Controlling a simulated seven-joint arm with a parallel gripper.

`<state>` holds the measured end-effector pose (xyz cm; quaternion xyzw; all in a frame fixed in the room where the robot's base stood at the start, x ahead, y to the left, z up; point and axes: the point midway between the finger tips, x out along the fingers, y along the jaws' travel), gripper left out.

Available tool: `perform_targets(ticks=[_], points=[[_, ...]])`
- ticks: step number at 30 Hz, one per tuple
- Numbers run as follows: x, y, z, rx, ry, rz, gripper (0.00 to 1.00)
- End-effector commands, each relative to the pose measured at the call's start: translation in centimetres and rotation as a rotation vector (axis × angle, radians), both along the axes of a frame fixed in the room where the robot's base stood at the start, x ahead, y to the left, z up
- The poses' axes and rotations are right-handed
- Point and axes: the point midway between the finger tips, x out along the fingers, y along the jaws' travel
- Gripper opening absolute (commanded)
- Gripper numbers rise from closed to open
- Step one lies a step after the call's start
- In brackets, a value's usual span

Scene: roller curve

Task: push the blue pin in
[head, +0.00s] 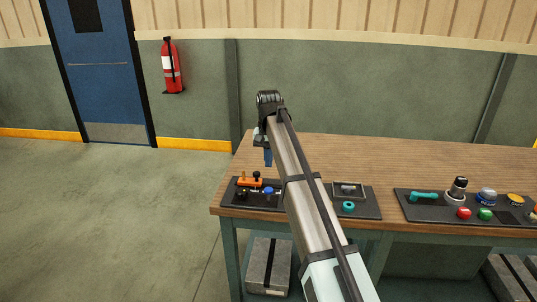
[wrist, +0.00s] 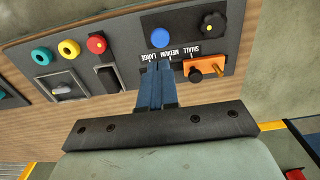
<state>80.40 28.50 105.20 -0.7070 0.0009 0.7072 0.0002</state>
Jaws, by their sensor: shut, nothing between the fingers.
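The blue pin (head: 268,190) stands on the dark panel on the left part of the bench. In the wrist view its round blue head (wrist: 160,38) shows from above, just beyond my fingertips. My gripper (head: 268,163) is shut and empty, its blue fingers pointing down above the panel. In the wrist view the closed fingertips (wrist: 157,66) overlap the edge of the SMALL MEDIUM LARGE label and appear apart from the pin. How far the pin sticks out is hard to tell.
An orange piece (wrist: 205,67) with a black knob and a black star knob (wrist: 212,25) flank the pin. A red knob (wrist: 96,44), yellow ring (wrist: 68,48) and teal ring (wrist: 41,55) lie along the panel. Another panel (head: 432,208) stands at right. The bench behind is clear.

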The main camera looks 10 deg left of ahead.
Motion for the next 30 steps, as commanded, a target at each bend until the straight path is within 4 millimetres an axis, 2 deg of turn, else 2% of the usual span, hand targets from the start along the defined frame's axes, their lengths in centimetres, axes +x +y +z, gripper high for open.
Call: perform_targets(ticks=[1, 6, 15, 21, 30], points=[[-0.2, 0.0, -1.1, -0.001, 0.002, 0.001, 0.00], [-0.1, 0.0, -4.1, 0.000, 0.002, 0.001, 0.00], [-0.1, 0.0, -8.1, 0.001, 0.000, 0.001, 0.00], [0.0, 0.0, -9.2, 0.001, 0.000, 0.001, 0.00], [0.0, 0.0, -9.4, 0.001, 0.000, 0.002, 0.00]])
